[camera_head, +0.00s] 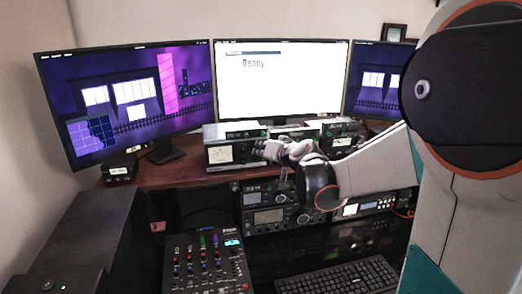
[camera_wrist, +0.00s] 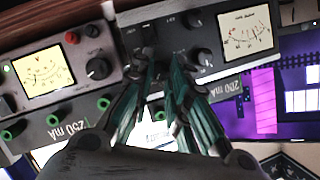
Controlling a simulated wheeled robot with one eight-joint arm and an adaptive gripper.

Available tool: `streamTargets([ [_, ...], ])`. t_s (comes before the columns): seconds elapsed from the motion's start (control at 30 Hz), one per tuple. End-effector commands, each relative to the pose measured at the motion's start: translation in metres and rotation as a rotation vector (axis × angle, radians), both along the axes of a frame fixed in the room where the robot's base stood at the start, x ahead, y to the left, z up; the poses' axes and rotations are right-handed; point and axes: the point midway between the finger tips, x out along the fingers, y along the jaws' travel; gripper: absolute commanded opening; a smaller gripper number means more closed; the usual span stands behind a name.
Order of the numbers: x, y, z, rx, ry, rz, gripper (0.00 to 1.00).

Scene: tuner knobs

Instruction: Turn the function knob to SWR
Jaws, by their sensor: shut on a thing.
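My gripper (camera_head: 264,150) reaches from the right to the front of a grey metered unit on the desk shelf. In the wrist view, which is upside down, its teal fingers (camera_wrist: 164,62) close together at the unit's dark middle panel (camera_wrist: 135,38). They are shut on what looks like the function knob, which they mostly hide. Its pointer and the SWR mark cannot be read. The left meter (camera_wrist: 43,72) and right meter (camera_wrist: 244,30) are lit. Other black knobs (camera_wrist: 98,68) and (camera_wrist: 205,57) stand clear of the fingers.
A white monitor (camera_head: 281,82) reading "Ready" stands behind the units. A radio (camera_head: 268,217), a mixer (camera_head: 207,264) and a keyboard (camera_head: 340,277) lie lower down.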

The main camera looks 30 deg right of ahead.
Motion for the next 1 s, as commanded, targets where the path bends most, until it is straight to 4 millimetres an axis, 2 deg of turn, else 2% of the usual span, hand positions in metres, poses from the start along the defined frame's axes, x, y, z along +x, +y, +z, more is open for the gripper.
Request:
streamTargets([
  [0.43, 0.0003, -0.0009, 0.0006, 0.012, -0.005, -0.002, 0.00],
  [0.47, 0.0003, -0.0009, 0.0007, 0.012, -0.005, -0.002, 0.17],
  [0.53, 0.0003, -0.0009, 0.0006, 0.012, -0.004, -0.001, 0.33],
  [0.57, 0.0001, -0.0008, 0.0005, 0.012, -0.004, -0.001, 0.37],
  [1.0, 0.0001, 0.0008, 0.0005, -0.021, 0.007, 0.001, 0.37],
])
